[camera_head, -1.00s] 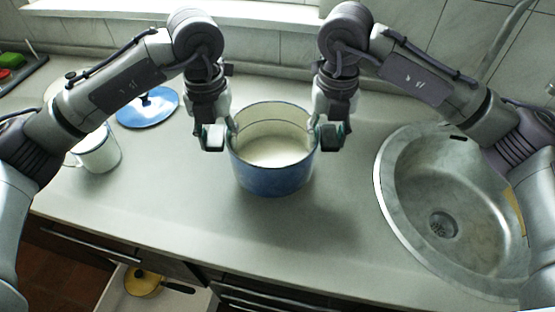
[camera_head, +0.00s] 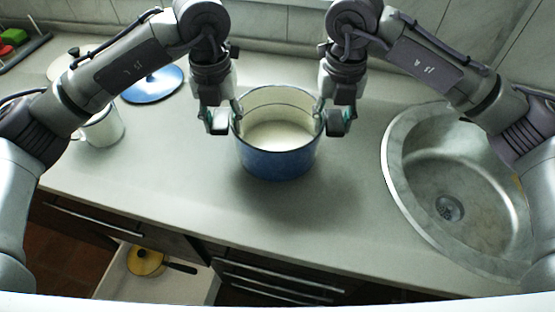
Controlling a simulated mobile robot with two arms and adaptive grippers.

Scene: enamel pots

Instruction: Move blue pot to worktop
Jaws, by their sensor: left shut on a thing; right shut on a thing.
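The blue pot (camera_head: 277,163) is upright, with a white inside and pale contents. It is over the grey worktop (camera_head: 230,225), left of the sink; a shadow lies below it, and I cannot tell whether its base touches the surface. My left gripper (camera_head: 225,122) is shut on the pot's left rim side. My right gripper (camera_head: 331,121) is shut on its right rim side. The fingers hide small parts of the rim.
A round sink (camera_head: 395,190) is at the right. A blue lid (camera_head: 152,85) and a white mug (camera_head: 103,128) are at the left. An open drawer (camera_head: 110,275) below the front edge holds a yellow pan (camera_head: 146,262). Worktop in front of the pot is clear.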

